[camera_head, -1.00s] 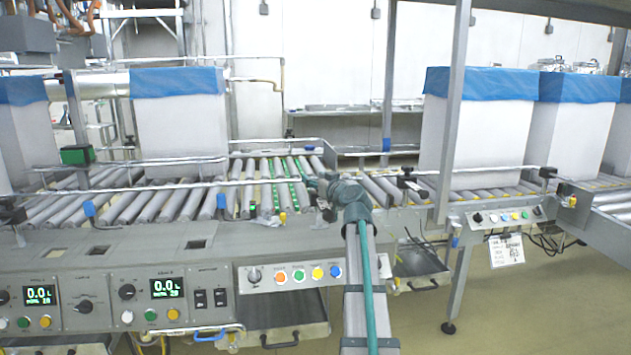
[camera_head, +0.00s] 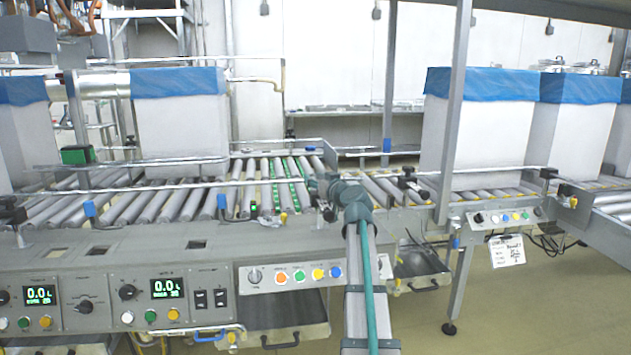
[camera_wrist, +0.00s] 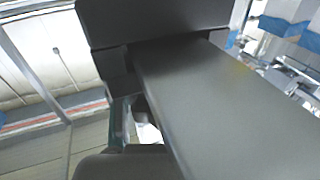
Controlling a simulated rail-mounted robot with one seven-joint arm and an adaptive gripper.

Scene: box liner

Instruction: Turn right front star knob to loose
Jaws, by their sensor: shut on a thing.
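My gripper (camera_head: 322,192) is at the front guide rail (camera_head: 150,189) of the roller conveyor, near the rail's right end. It is shut at the spot where the right front star knob sits. The knob is mostly hidden behind the fingers and wrist; only a small dark part (camera_head: 330,213) shows just below them. In the wrist view, dark gripper parts (camera_wrist: 150,85) fill the middle, and the knob cannot be made out.
Another black clamp knob (camera_head: 406,178) stands to the right on the rail. A tall white box with a blue liner (camera_head: 180,120) stands at back left, another (camera_head: 475,130) at right. A button panel (camera_head: 295,275) is below the rail. The rollers behind my gripper are empty.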

